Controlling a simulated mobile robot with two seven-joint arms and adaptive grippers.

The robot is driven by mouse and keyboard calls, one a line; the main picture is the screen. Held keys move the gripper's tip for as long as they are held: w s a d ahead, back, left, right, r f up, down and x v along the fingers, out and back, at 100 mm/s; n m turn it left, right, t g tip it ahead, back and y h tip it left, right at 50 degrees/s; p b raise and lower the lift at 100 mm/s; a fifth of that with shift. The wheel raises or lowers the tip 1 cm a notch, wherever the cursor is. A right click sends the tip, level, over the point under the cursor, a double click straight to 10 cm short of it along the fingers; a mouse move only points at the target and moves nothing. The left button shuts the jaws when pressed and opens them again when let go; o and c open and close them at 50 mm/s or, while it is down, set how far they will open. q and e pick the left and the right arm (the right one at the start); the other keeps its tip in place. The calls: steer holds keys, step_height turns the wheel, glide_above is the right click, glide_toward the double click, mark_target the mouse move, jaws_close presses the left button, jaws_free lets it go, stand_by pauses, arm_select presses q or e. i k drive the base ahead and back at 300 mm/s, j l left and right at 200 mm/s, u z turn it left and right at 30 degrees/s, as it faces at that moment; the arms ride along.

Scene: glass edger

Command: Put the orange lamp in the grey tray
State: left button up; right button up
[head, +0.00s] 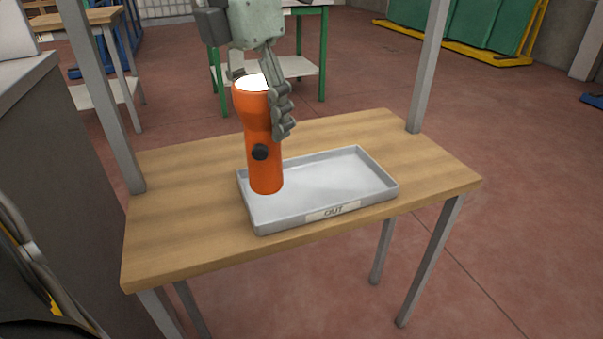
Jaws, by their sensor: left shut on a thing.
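The orange lamp (262,150) is an upright flashlight with a black button and a bright white lens on top. My left gripper (265,100) comes down from the top and is shut on the lamp near its head; one finger shows on the lamp's right side, and the other is mostly hidden behind it. The grey tray (330,212), with an OUT label on its front wall, lies on the wooden table. The lamp's lower end shows over the left part of the tray; I cannot tell whether it touches the tray floor. My right gripper is not in view.
The wooden table (180,215) has bare top to the left and right of the tray. Grey posts rise at its left (100,95) and at its back right (428,65). A grey cabinet (60,170) stands close on the left. A green-legged table (322,60) is behind.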

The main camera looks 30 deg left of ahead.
mark_target(307, 200)
steer(key=i+l+u, duration=0.75)
steer(key=l, duration=0.2)
steer(key=k, duration=0.05)
